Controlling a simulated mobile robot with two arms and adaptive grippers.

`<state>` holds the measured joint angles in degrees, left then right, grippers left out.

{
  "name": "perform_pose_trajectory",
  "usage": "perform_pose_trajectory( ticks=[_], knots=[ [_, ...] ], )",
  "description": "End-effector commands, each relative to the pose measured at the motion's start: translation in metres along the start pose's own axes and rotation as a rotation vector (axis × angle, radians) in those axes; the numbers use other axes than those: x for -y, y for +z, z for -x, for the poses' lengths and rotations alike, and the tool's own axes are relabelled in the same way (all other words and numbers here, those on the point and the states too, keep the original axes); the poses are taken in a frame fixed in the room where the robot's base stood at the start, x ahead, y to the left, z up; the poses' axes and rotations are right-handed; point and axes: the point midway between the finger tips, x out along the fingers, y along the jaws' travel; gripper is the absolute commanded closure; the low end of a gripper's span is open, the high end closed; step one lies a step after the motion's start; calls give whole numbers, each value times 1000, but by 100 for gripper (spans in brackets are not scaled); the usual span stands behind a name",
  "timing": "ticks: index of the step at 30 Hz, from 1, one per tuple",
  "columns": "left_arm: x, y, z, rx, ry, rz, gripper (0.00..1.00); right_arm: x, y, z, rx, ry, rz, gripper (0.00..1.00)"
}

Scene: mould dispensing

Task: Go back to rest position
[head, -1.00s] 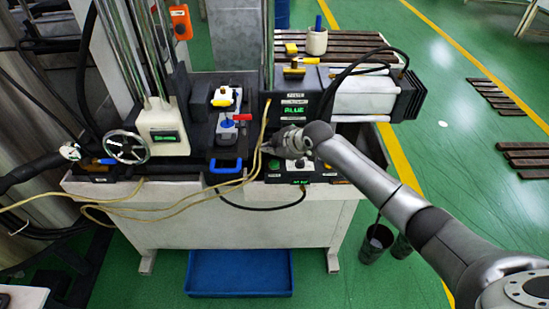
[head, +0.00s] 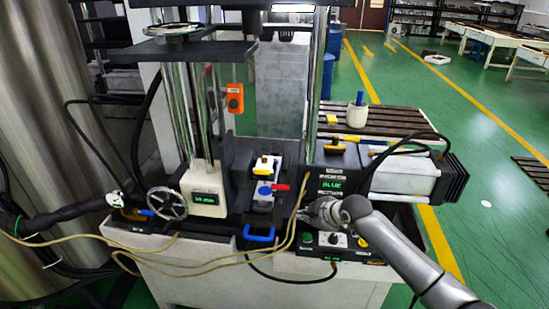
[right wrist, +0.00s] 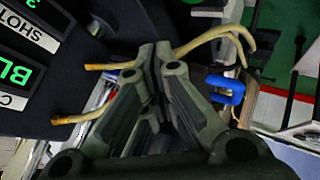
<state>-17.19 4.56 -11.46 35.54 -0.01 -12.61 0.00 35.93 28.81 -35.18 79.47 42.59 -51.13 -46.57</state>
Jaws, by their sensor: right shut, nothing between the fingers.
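My right gripper (head: 303,213) is at the front of the machine, just above the control panel with buttons (head: 338,243). In the right wrist view its fingers (right wrist: 160,58) are together, with nothing between them. Yellowish cables (right wrist: 205,42) pass close beside and behind the fingertips there. My left arm reaches in from the left, and my left gripper (head: 130,207) is by the machine's front left, near the handwheel (head: 166,204). Its fingers are too small and dark to read.
A blue handle (head: 260,236) sticks out at the machine's front centre; it also shows in the right wrist view (right wrist: 226,88). Yellow hoses (head: 215,260) hang along the front edge. A display box (head: 333,184) stands behind my right gripper. Green floor (head: 480,225) is open to the right.

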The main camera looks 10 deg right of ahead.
Motion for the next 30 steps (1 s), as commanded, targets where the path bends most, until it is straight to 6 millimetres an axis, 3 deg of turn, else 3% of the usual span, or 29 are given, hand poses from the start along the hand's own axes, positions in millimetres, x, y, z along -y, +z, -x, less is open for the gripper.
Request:
perform_pose_trajectory(
  ticks=[2, 5, 11, 15, 21, 24, 30],
  knots=[
    [0, 0, 0, 0, 0, 0, 100, 10, -1, -1, -1, -11, -7, 100],
    [0, 0, 0, 0, 0, 0, 100, 40, -4, -2, 1, -44, -32, 100],
    [0, 0, 0, 0, 0, 0, 100, 137, -5, 13, 33, -134, -163, 100],
    [0, 0, 0, 0, 0, 0, 100, 195, 2, 38, 82, -168, -289, 100],
    [0, 0, 0, 0, 0, 0, 100, 258, 25, 90, 194, -173, -507, 100],
    [0, 0, 0, 0, 0, 0, 100, 281, 40, 120, 262, -157, -620, 100],
    [0, 0, 0, 0, 0, 0, 100, 308, 67, 168, 381, -110, -790, 100]
  ],
)
